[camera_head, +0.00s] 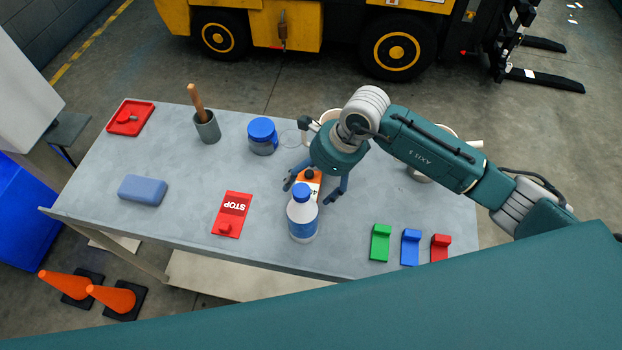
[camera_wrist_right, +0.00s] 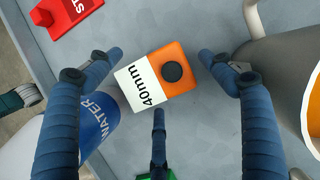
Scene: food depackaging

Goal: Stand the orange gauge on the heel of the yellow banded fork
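The orange gauge (camera_head: 308,179) is a small block with a black round knob and a white face marked 40mm. It also shows in the right wrist view (camera_wrist_right: 178,87), lying between my spread fingers. My right gripper (camera_head: 313,190) is open above and around it, with gaps between fingers and gauge in the wrist view (camera_wrist_right: 161,60). A forklift at the back has two dark forks (camera_head: 545,80); I cannot make out a yellow band on either. Small L-shaped green (camera_head: 380,243), blue (camera_head: 410,247) and red (camera_head: 440,247) blocks stand at the table's front right. My left gripper is not in view.
A white bottle with a blue label (camera_head: 302,222) stands close in front of my right gripper. A red STOP plate (camera_head: 231,214), blue block (camera_head: 142,190), blue-lidded jar (camera_head: 262,136), grey cup (camera_head: 207,127) and red tray (camera_head: 130,104) stand left on the grey table (camera_head: 180,205).

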